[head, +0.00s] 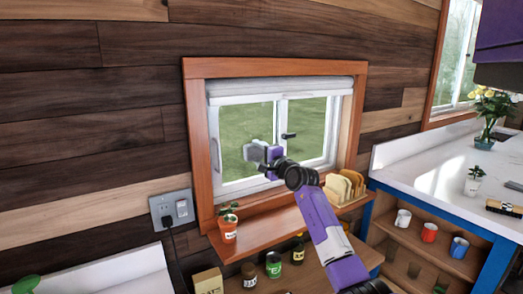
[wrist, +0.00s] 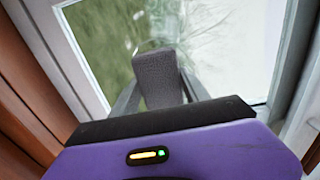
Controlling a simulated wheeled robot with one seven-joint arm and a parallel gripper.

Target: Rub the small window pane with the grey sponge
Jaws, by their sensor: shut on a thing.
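The small window (head: 275,130) is set in an orange-brown wooden frame on the plank wall, with white sashes and a rolled blind at its top. My gripper (head: 256,153) is in front of its left pane (head: 240,122). In the wrist view my gripper (wrist: 157,90) is shut on the grey sponge (wrist: 157,78), which stands out between the fingers toward the glass. The pane (wrist: 210,40) fills the view behind the sponge, with pale smeary streaks on it. I cannot tell whether the sponge touches the glass.
A potted plant (head: 228,228) stands on the left of the sill shelf (head: 262,228), and a toast rack (head: 345,187) on its right. A wall socket (head: 172,209) is at left. Jars (head: 273,265) stand below. A white counter (head: 450,165) lies right.

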